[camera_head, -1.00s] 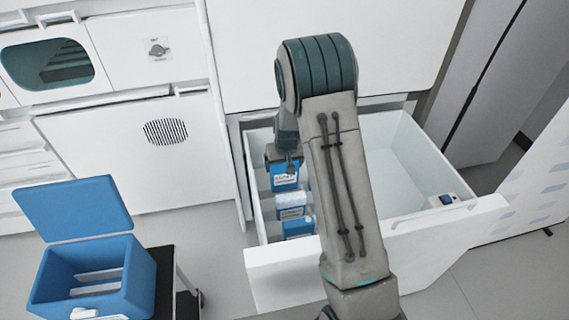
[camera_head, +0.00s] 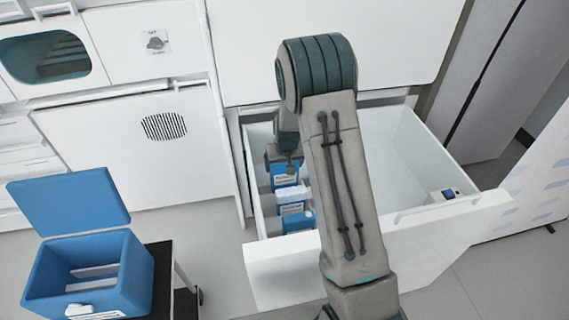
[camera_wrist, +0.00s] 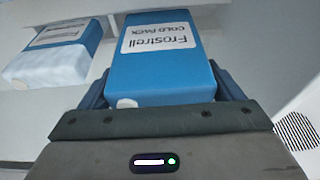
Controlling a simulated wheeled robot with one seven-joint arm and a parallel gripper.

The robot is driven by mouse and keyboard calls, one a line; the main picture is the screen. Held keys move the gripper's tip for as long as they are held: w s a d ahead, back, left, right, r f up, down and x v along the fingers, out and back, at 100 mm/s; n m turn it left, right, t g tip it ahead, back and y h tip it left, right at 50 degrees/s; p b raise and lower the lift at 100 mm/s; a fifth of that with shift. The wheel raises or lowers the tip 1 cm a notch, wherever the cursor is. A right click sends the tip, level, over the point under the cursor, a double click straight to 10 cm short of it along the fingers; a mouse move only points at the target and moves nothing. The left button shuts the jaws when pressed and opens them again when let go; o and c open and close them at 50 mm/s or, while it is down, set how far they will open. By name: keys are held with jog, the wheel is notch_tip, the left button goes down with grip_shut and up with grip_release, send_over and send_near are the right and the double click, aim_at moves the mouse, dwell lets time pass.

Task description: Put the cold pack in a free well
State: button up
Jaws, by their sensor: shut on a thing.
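A blue cold pack with a white label (camera_wrist: 163,75) fills the middle of the wrist view, its label reading "Frostrell COLD PACK". My gripper (camera_wrist: 165,98) is shut on it, one finger at each side. In the head view the same pack (camera_head: 284,176) is in the back left of the open white drawer (camera_head: 405,160), below my gripper (camera_head: 284,160). Whether the pack touches the drawer floor is hidden. The blue cooler box (camera_head: 138,268) stands open at the lower left, with white dividers (camera_head: 95,271) between its wells.
Other cold packs (camera_head: 290,200) stand in a row in front of the held one; a frosted one shows in the wrist view (camera_wrist: 55,50). My arm hides the drawer's middle.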

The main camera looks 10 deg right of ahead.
jog(key=shift+f+b, duration=0.9)
jog(key=shift+f, duration=0.5)
jog(key=shift+f+b, duration=0.35)
jog(key=shift+b, duration=0.1)
jog(key=o, duration=0.9)
jog(key=shift+r, duration=0.1)
jog(key=p+v, duration=0.2)
jog(key=v, duration=1.1)
jog(key=shift+r, duration=0.35)
